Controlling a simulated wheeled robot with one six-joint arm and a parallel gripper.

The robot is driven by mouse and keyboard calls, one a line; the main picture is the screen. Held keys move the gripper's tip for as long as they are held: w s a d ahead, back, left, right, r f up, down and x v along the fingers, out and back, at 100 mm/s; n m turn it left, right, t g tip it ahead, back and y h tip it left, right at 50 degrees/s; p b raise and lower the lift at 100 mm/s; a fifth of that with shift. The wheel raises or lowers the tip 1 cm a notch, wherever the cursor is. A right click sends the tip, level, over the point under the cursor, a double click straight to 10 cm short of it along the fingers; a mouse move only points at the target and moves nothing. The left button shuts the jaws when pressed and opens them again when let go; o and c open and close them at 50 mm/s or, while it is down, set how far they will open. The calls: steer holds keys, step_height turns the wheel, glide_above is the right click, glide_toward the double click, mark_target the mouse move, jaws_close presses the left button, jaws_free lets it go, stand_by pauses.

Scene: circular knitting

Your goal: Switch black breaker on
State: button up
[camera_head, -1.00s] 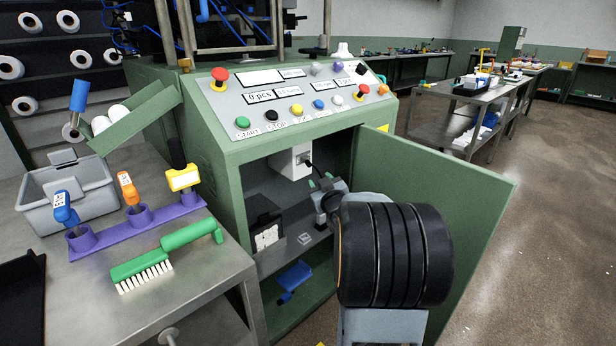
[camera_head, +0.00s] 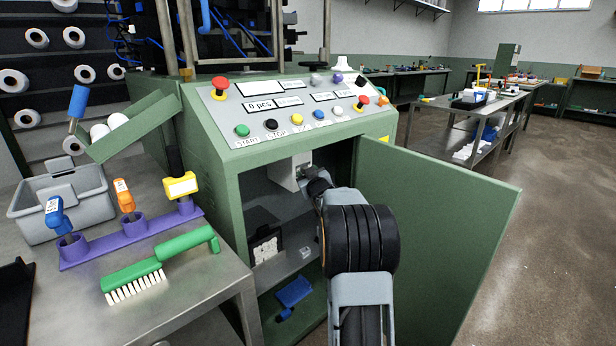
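A white box (camera_head: 283,174) is fixed high inside the open green cabinet, on the inner wall. The black breaker is on this box, and the end of my arm covers most or all of it. My gripper (camera_head: 308,176) reaches into the cabinet from the front, right at the box's right side. Its fingertips are small and partly hidden by my wrist, so I cannot tell whether they touch the breaker or how far apart they are. The position of the breaker's lever cannot be made out.
The cabinet door (camera_head: 430,235) stands open to the right of my arm. A shelf inside holds a dark-framed item (camera_head: 267,246); a blue object (camera_head: 294,292) lies below. The sloped control panel (camera_head: 290,108) is above. A table with a green brush (camera_head: 160,262) is at the left.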

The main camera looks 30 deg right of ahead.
steer(key=shift+w, duration=0.15)
jaws_close()
stand_by(0.4)
